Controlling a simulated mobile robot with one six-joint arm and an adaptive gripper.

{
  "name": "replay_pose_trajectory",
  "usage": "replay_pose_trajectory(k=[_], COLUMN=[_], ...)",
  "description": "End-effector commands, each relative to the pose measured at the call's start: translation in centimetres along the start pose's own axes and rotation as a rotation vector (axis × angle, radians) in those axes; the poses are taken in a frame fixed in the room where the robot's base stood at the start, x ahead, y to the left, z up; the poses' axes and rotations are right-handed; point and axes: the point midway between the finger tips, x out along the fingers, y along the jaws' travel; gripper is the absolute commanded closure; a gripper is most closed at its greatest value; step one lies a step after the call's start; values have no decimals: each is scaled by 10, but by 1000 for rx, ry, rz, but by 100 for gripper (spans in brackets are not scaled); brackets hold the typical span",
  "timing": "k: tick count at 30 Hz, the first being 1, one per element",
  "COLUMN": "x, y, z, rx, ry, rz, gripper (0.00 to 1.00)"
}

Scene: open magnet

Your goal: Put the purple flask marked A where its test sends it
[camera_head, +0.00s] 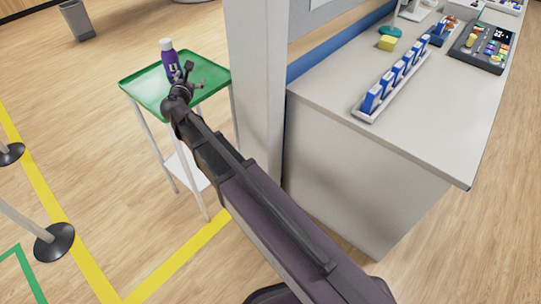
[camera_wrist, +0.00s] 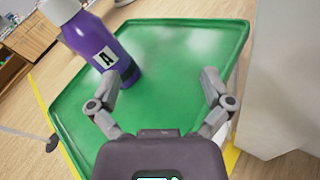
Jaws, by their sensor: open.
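The purple flask (camera_head: 168,62) has a white cap and stands upright on the green tray top (camera_head: 143,83) of a small stand. In the wrist view the flask (camera_wrist: 104,52) shows a white label with a black A. My gripper (camera_head: 190,78) is over the tray, close to the flask. In the wrist view my gripper (camera_wrist: 170,74) is open, with nothing between its fingers. The flask is to the left, beside and beyond the left finger; I cannot tell whether they touch.
A pale pillar (camera_head: 257,90) stands right of the tray. Beyond it, a counter (camera_head: 440,130) holds a rack of blue-and-white items (camera_head: 392,84), a yellow block (camera_head: 387,43) and a control box (camera_head: 483,47). Posts with black bases (camera_head: 54,242) stand at left near yellow floor tape.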

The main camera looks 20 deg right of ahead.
Motion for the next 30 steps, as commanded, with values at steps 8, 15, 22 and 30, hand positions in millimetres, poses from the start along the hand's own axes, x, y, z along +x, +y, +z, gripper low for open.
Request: replay_pose_trajectory(k=[8,15,22,30], x=[-11,-52,-112,-175], y=[-144,-242,-303,-328], z=[-9,-35,-61,-77], rx=[631,1161,1595,1892], ry=[100,115,66,-25], rz=[-403,-815,-1252,-1691], gripper=[0,0,0,0])
